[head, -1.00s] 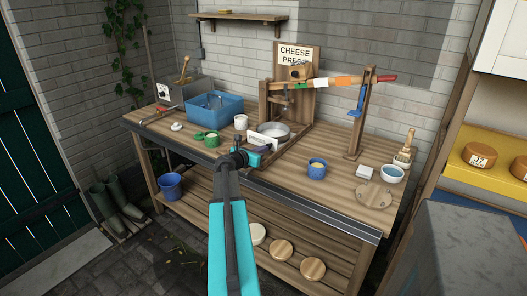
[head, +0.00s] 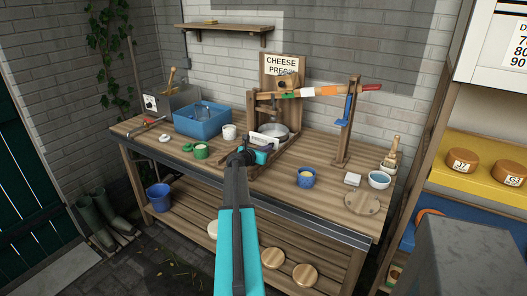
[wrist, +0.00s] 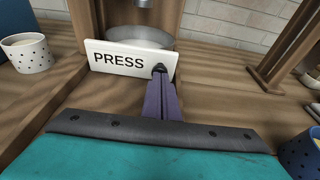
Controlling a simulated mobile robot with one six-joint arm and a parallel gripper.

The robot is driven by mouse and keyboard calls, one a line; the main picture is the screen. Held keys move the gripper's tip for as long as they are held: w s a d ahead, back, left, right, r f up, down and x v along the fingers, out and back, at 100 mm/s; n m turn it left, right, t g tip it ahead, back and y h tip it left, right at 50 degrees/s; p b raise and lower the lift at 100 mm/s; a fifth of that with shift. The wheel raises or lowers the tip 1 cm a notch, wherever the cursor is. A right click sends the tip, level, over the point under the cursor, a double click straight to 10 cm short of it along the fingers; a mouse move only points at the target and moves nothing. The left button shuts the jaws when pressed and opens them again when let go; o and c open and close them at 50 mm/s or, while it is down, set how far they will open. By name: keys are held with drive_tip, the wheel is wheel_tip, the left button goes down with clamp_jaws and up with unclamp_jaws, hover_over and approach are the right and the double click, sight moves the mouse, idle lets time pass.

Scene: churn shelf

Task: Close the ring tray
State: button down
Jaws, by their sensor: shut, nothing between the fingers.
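The ring tray shows a white front plate lettered PRESS (wrist: 125,60), with the round metal ring (wrist: 135,38) behind it in the wrist view. The plate (head: 265,140) and ring (head: 273,130) stand at the foot of the wooden cheese press in the head view. How far the tray is out is hard to tell. My gripper (wrist: 160,72) is shut and empty, its tip at the lower right part of the plate, seemingly touching it. In the head view my gripper (head: 246,156) is just in front of the press and partly hides the plate.
A white dotted cup (wrist: 26,54) stands left of the tray and a blue dotted cup (wrist: 303,152) to the right. The lever post (head: 346,125) rises at the right.

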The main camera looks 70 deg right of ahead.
drive_tip(key=shift+s+d+r, duration=0.1)
drive_tip(key=shift+d+r, duration=0.2)
drive_tip(key=shift+w+a+f, duration=0.2)
drive_tip(key=shift+a, duration=0.6)
drive_tip(key=v, duration=0.3)
drive_tip(key=b+v, duration=0.1)
drive_tip(key=v, duration=0.3)
drive_tip(key=f+v, duration=0.1)
drive_tip(key=v, duration=0.2)
drive_tip(key=shift+a, duration=0.45)
drive_tip(key=shift+b+v, duration=0.35)
drive_tip(key=shift+v, duration=0.75)
